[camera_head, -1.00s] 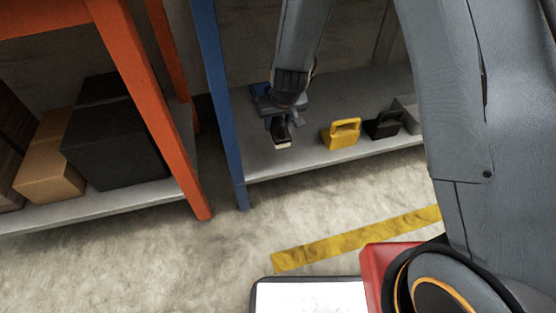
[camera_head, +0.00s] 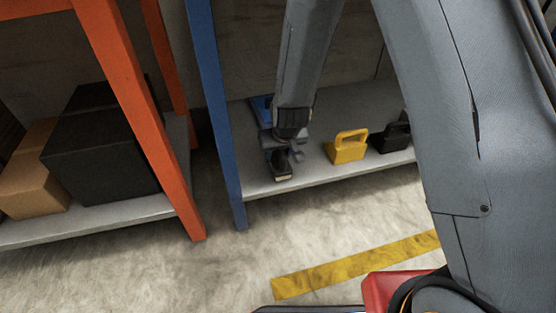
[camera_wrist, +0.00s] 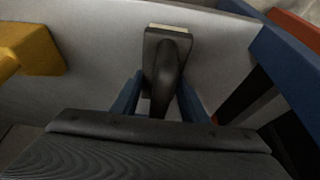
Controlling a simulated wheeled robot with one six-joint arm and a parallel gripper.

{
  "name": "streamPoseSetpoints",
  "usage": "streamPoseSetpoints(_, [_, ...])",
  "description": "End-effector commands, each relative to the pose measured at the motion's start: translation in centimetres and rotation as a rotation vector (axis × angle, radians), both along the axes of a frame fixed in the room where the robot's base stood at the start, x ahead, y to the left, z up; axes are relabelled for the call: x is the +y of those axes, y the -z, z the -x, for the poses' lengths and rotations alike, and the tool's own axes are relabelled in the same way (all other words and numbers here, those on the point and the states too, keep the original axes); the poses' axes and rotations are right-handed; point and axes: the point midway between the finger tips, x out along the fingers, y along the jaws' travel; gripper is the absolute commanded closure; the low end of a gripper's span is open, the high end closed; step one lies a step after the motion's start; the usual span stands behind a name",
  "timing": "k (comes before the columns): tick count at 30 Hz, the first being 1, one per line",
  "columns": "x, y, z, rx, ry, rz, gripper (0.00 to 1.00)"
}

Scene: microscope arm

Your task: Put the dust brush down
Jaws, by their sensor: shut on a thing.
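The dust brush (camera_head: 281,170), dark with a pale bristle end, is held at the end of my arm over the left part of the grey shelf (camera_head: 312,177), close to its front edge. My gripper (camera_head: 283,152) is shut on the brush's handle. In the wrist view the brush (camera_wrist: 160,52) points away from me, between the two blue fingers of my gripper (camera_wrist: 158,97). I cannot tell whether the brush touches the shelf. A blue object (camera_head: 261,107) behind my wrist is partly hidden.
A yellow handled block (camera_head: 346,148) and a black handled one (camera_head: 389,137) stand to the right on the shelf. A blue post (camera_head: 217,115) rises at the shelf's left end. An orange rack (camera_head: 133,115) with boxes (camera_head: 100,145) stands farther left.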

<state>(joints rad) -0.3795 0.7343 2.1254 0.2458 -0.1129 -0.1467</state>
Motion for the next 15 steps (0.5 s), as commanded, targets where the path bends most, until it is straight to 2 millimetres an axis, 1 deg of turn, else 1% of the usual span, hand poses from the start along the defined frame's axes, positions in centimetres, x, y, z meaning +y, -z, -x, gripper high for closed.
streamPoseSetpoints(1, [0.00, 0.99, -0.07, 0.001, -0.001, 0.001, 0.92])
streamPoseSetpoints(3, [0.02, 1.44, -0.07, 0.000, -0.001, 0.000, 0.92])
streamPoseSetpoints(11, [0.02, 1.32, -0.04, -0.001, 0.000, 0.000, 0.92])
streamPoseSetpoints(15, [0.01, 1.71, -0.05, -0.001, 0.000, 0.000, 0.92])
